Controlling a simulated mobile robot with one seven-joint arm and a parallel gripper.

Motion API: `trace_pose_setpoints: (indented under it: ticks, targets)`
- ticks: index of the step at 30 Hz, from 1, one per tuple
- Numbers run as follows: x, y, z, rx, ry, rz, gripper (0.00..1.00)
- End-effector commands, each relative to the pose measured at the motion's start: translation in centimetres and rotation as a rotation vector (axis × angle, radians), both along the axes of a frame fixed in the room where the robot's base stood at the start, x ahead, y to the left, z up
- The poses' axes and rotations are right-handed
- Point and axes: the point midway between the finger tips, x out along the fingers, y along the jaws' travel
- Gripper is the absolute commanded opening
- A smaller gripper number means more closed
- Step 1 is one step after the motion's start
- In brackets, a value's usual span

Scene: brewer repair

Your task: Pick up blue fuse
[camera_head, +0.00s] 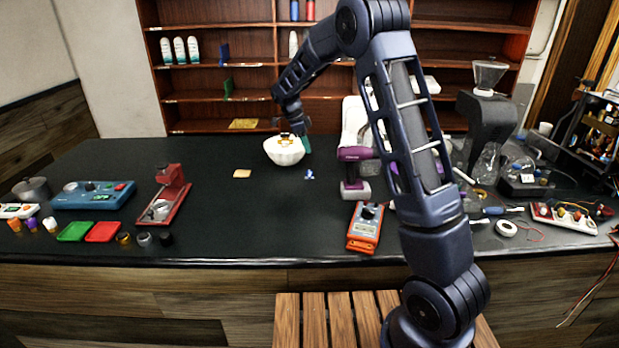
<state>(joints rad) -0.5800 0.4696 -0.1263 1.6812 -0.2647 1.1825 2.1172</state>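A small blue object (309,174), which may be the blue fuse, lies on the dark tabletop right of the middle. It is too small for me to tell its exact shape. My gripper (291,132) is at the end of my arm, over the white bowl (284,154), behind and left of the small blue object. Yellowish items show at the bowl's top, close to my gripper. The fingers are small and dark here, so I cannot tell whether they are open or hold anything.
A purple drill (354,154) and an orange multimeter (365,228) are right of the blue object. A yellow sponge (242,173) lies to its left. A red stand (163,198) and a blue device (92,195) are far left. The table's middle front is clear.

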Motion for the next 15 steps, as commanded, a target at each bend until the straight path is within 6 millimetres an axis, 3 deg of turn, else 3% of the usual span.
trace_pose_setpoints:
  ticks: [6,15]
  targets:
    - [1.2,2.6,-2.7,-0.042,-0.027,-0.077,0.39]
    - [1.2,2.1,-4.8,-0.048,-0.03,-0.091,0.39]
